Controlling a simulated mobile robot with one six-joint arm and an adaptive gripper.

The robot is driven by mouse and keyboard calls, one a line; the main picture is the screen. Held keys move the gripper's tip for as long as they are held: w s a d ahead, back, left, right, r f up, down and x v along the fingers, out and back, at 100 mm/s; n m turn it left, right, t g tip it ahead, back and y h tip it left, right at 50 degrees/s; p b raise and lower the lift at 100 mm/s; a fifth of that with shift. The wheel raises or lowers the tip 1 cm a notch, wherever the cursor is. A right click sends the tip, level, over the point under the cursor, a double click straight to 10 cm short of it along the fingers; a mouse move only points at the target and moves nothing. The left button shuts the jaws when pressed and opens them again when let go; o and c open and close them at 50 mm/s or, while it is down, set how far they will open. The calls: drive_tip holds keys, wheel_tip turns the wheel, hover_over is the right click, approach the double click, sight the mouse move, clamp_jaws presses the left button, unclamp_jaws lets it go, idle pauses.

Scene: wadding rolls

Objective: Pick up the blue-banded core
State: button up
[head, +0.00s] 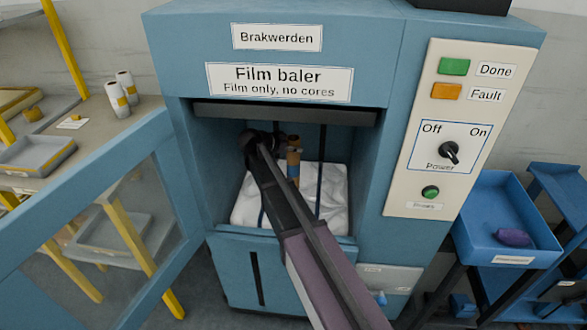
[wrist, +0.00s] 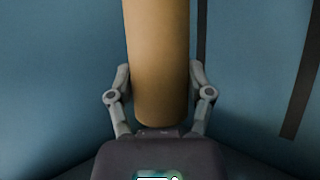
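A tan cardboard core (head: 293,163) stands upright inside the open chamber of the film baler (head: 400,110), in front of the back wall and just above or on the white film (head: 330,190); I cannot tell which. In the wrist view the core (wrist: 158,50) fills the space between the fingers, its lower end near the palm. My gripper (wrist: 160,78) has a finger against each side of it and looks shut on it. In the head view my gripper (head: 280,142) is partly hidden by my arm. No blue band shows clearly in either view.
The baler's open door (head: 95,205) stands to the left. A table (head: 95,130) behind it holds small rolls (head: 122,88) and a grey tray (head: 38,155). A control panel (head: 455,130) is right of the opening. A blue tray (head: 507,215) holds a purple item (head: 512,237). Dark straps hang in the chamber.

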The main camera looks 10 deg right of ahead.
drive_tip(key=shift+c, duration=0.6)
drive_tip(key=shift+r, duration=0.2)
